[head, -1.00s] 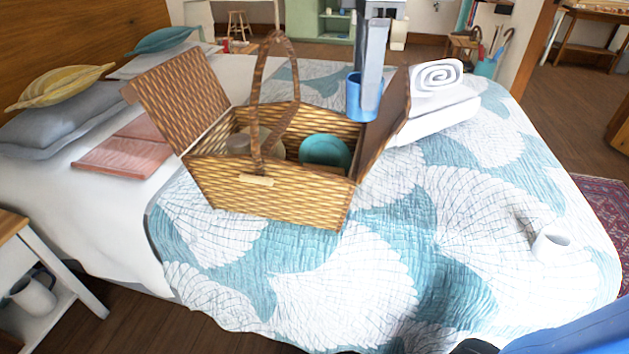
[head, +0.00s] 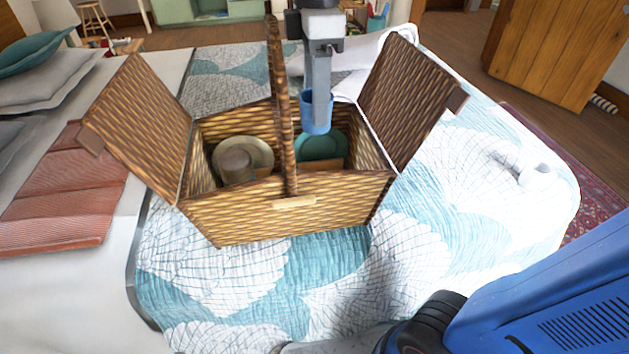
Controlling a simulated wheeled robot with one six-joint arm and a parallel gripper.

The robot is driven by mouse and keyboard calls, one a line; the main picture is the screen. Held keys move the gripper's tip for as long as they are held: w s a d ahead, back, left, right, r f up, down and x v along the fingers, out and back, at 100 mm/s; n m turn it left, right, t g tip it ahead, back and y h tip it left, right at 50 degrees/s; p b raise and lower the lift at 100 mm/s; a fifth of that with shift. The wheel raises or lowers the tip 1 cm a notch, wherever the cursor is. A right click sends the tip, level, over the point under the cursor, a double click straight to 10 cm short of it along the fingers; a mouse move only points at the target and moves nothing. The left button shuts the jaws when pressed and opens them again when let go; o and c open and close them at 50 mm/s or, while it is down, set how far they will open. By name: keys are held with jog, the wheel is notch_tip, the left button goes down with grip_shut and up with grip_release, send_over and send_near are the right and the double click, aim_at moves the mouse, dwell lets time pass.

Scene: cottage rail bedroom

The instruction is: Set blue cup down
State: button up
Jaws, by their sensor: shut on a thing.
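The blue cup (head: 311,112) hangs upright in my gripper (head: 318,98), which is shut on it. The cup is over the right half of the open wicker picnic basket (head: 240,215), just above or at a teal bowl or plate (head: 321,146) inside. I cannot tell whether the cup touches the teal dish. The basket's handle (head: 284,130) stands upright just left of the cup.
The left lid (head: 137,127) and right lid (head: 409,95) are raised. The quilt (head: 390,265) in front is clear. A white mug (head: 537,177) lies at right.

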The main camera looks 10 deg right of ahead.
notch_tip(320, 180, down, 20)
jog(key=shift+r, duration=0.2)
dwell(0.4)
jog(key=shift+f, duration=0.1)
jog(key=o, duration=1.1)
notch_tip(320, 180, up, 12)
jog(key=shift+r, duration=0.1)
